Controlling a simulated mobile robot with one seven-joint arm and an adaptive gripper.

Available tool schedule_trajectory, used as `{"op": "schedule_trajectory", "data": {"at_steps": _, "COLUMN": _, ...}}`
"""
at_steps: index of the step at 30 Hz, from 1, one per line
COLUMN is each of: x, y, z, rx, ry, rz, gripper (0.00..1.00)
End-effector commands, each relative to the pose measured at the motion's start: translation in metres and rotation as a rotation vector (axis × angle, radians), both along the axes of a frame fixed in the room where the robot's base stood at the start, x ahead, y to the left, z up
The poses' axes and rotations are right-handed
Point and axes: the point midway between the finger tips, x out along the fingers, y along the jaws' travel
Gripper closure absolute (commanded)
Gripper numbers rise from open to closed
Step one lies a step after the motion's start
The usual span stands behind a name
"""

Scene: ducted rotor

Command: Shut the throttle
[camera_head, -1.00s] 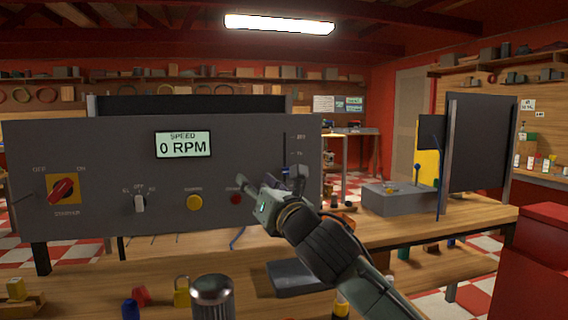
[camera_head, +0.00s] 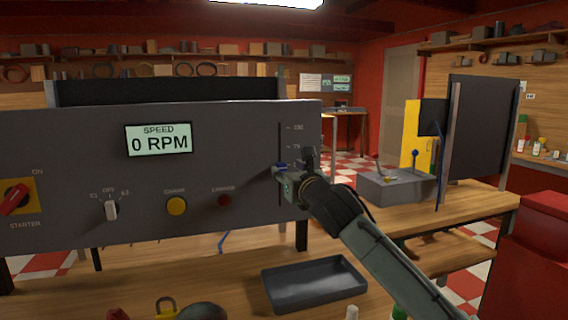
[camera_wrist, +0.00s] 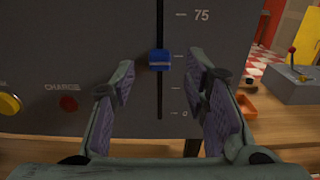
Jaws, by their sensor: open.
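The throttle is a blue slider knob (camera_wrist: 159,60) on a vertical slot in the grey control panel (camera_wrist: 60,40). In the wrist view it stands between the 0 mark at the bottom and the 75 mark above, near the middle tick. My gripper (camera_wrist: 160,75) is open, with one finger on each side of the knob's line and a gap to the knob on both sides. In the head view my gripper (camera_head: 283,178) is at the panel's right part, by the slot, and the blue knob (camera_head: 280,166) shows just at its tip. The speed display (camera_head: 159,139) reads 0 RPM.
The panel also has a red starter switch (camera_head: 15,199), a selector (camera_head: 111,210), a yellow button (camera_head: 177,206) and a red light (camera_head: 225,200). A dark tray (camera_head: 314,283) lies on the bench below my arm. A grey box with levers (camera_head: 396,188) stands to the right.

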Motion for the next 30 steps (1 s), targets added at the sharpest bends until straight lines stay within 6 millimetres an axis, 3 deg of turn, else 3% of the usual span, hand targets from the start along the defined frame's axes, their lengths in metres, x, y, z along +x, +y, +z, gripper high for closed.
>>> {"op": "schedule_trajectory", "data": {"at_steps": 7, "x": 0.03, "y": 0.01, "z": 0.001, "rx": 0.001, "ry": 0.001, "rz": 0.0, "gripper": 0.58}}
{"op": "schedule_trajectory", "data": {"at_steps": 18, "x": 0.035, "y": 0.012, "z": -0.001, "rx": 0.0, "ry": 0.0, "rz": 0.0, "gripper": 0.58}}
{"op": "schedule_trajectory", "data": {"at_steps": 30, "x": 0.035, "y": 0.012, "z": 0.0, "rx": 0.0, "ry": 0.0, "rz": 0.0, "gripper": 0.85}}
